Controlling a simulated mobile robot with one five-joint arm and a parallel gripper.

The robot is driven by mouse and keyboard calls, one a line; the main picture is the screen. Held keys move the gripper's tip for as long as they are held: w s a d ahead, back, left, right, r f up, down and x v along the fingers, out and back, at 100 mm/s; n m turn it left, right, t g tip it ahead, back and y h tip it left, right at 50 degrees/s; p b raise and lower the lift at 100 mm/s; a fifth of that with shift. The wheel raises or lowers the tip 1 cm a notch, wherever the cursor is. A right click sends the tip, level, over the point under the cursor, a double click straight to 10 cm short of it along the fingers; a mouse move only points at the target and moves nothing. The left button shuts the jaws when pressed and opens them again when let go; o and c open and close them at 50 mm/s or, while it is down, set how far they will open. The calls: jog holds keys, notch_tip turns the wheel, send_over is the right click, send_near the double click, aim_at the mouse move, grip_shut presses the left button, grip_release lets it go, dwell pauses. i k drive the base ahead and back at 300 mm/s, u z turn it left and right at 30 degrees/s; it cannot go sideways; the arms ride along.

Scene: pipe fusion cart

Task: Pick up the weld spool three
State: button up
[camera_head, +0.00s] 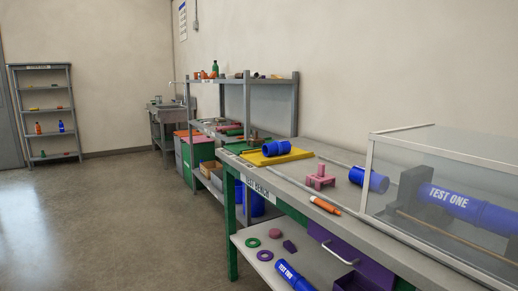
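Several blue cylindrical pieces are in view, and I cannot read "three" on any of them. One blue cylinder (276,148) lies on a yellow tray (262,159) on the test bench (318,206). A second blue cylinder (369,180) lies on the bench beside the clear enclosure (410,165). A longer blue pipe (460,207) marked "TEST ONE" is inside the enclosure. Another lettered blue pipe (292,275) lies on the lower shelf, cut off by the picture's bottom edge. My gripper is not in view.
A pink fixture (319,178) and an orange tool (325,205) are on the bench. Shelving (246,105) and a sink (168,110) stand farther back. A rack (47,110) is far left. The floor (110,215) at left is clear.

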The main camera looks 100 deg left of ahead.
aim_at(276, 148)
jog(key=k, duration=0.15)
jog(key=z, duration=1.2)
jog(key=i, duration=1.65)
jog(key=u, duration=4.85)
jog(key=i, duration=1.05)
jog(key=u, duration=0.05)
